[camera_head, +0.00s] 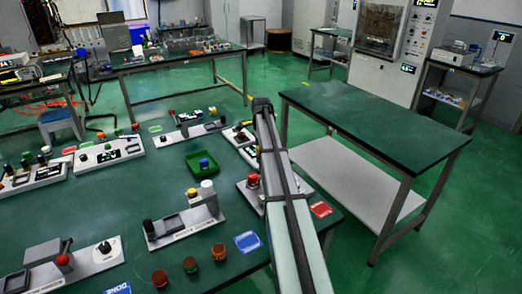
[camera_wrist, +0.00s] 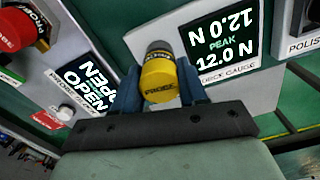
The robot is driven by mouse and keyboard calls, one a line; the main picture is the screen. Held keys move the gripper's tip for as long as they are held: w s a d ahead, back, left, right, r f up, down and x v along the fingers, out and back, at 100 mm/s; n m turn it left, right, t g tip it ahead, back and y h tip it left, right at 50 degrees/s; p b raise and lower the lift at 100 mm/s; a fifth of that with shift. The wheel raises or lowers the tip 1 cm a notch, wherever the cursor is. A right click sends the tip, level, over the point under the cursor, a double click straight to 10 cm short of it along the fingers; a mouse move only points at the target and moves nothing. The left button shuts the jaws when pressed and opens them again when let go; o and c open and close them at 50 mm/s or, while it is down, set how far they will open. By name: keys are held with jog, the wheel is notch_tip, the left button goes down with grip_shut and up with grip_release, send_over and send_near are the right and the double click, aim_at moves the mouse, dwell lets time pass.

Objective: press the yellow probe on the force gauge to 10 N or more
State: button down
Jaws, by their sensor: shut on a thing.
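In the wrist view the yellow probe (camera_wrist: 158,82), with a dark grey tip, sits between the blue fingers of my gripper (camera_wrist: 160,92). The gripper is shut on it. The probe stands over the white force gauge panel (camera_wrist: 172,30); the exact contact at its tip is hidden. The gauge's display (camera_wrist: 220,38) appears upside down or tilted and reads 12.0 N, with PEAK 12.0 N. In the head view my gripper (camera_head: 262,104) is at the far end of my arm, and the arm hides the probe.
Beside the gauge, another panel has a red PROBE knob (camera_wrist: 18,28) and a display (camera_wrist: 88,88) reading OPEN. In the head view a green tray (camera_head: 203,168) and several instruments lie left of my arm. A bare green table (camera_head: 375,125) stands to the right.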

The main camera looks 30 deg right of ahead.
dwell(0.6)
jog(key=shift+r, duration=3.5)
jog(key=n, duration=0.2)
jog(key=shift+s+n, duration=0.15)
jog(key=shift+n, duration=0.25)
jog(key=n, duration=0.1)
jog(key=s+n, duration=0.1)
jog(key=shift+a+n, duration=0.3)
jog(key=shift+n, duration=0.1)
jog(key=s+a+r+n, duration=0.1)
jog(key=s+a+n, duration=0.6)
jog(key=s, duration=0.1)
jog(key=s+a+r+n, duration=0.1)
jog(key=a+r+n, duration=0.1)
jog(key=a, duration=1.1)
jog(key=s+a+r+n, duration=0.1)
jog(key=a+r, duration=0.3)
jog(key=a, duration=0.9)
jog(key=shift+a+n, duration=0.3)
jog(key=shift+n, duration=0.5)
